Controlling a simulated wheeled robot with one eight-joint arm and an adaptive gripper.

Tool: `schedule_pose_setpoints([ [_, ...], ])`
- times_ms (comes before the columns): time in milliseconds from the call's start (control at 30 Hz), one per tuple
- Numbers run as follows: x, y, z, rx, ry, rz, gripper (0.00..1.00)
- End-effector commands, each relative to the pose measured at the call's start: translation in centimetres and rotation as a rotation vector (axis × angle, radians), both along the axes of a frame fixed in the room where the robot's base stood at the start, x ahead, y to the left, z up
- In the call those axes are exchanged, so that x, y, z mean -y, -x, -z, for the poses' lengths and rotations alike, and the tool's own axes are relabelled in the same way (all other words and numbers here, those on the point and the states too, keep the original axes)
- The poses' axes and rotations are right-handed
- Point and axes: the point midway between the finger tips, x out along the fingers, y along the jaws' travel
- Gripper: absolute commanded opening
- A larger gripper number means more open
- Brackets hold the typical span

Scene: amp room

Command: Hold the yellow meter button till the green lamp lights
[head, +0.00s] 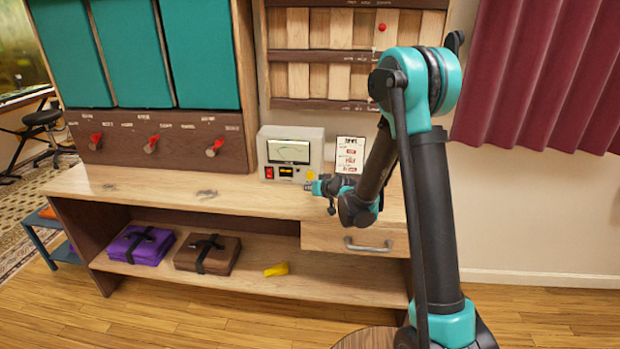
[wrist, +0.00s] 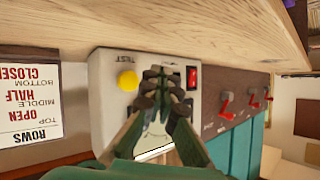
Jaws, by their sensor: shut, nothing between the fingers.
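The meter (head: 291,147) is a pale box with a dial window, standing on the bench against the wall. Its round yellow button (head: 312,176) is at the lower right of its front, partly behind my gripper (head: 311,188). In the wrist view the meter (wrist: 105,110) appears upside down, with the yellow button (wrist: 127,80) beside the word TEST. My gripper (wrist: 165,75) is shut and empty in front of the meter's face, between the yellow button and a red switch (wrist: 192,77). The fingertips appear beside the button, not over it. I see no lit green lamp; the fingers hide part of the face.
The bench top (head: 180,190) is clear left of the meter. A printed card (head: 349,155) stands at its right. Red-handled levers (head: 151,144) line the wooden panel at left. Purple (head: 140,245) and brown (head: 206,254) bundles and a yellow object (head: 276,270) lie on the lower shelf.

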Motion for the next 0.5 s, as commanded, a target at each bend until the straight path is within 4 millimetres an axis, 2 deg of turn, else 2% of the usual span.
schedule_pose_setpoints([
  [233, 0.2, -3.1, 0.0, 0.0, 0.0, 0.001, 0.0],
  [500, 0.2, -4.6, 0.0, 0.001, 0.001, 0.0, 0.0],
])
